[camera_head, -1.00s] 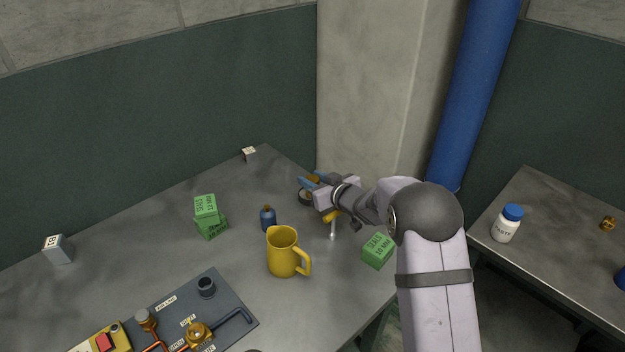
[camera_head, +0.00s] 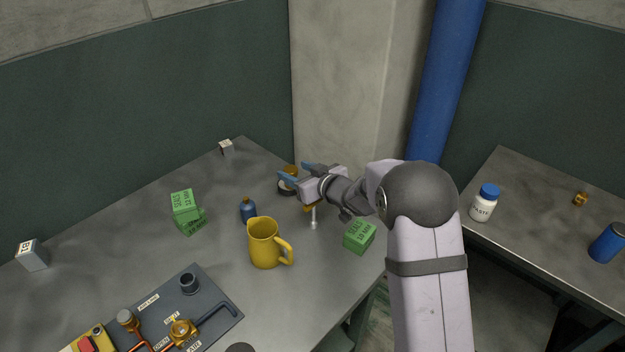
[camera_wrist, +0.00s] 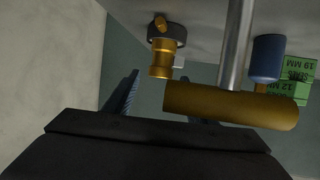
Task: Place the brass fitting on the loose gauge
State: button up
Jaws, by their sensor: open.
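The loose gauge (camera_head: 287,187) is a dark round body standing on the bench near its back right edge. It also shows in the wrist view (camera_wrist: 153,30). A brass fitting (camera_wrist: 160,65) appears upright in line with the gauge and seems to touch it. In the head view the brass (camera_head: 291,170) shows just above the gauge, partly behind a finger. My gripper (camera_head: 295,173) is open, its blue fingers spread on either side of the brass. In the wrist view a gap shows between the fingers (camera_wrist: 160,105) and the brass.
A tool with a brass-coloured handle (camera_wrist: 230,104) and steel shank (camera_head: 314,217) stands close beside my gripper. A blue bottle (camera_head: 248,210), yellow mug (camera_head: 263,243) and green boxes (camera_head: 360,237) stand nearby. A small brass piece (camera_head: 580,198) lies on the right bench.

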jog(key=v, duration=0.8)
jog(key=shift+s+d+b, duration=0.15)
jog(key=shift+s+b, duration=0.1)
jog(key=shift+b, duration=0.15)
jog(key=shift+r, duration=0.1)
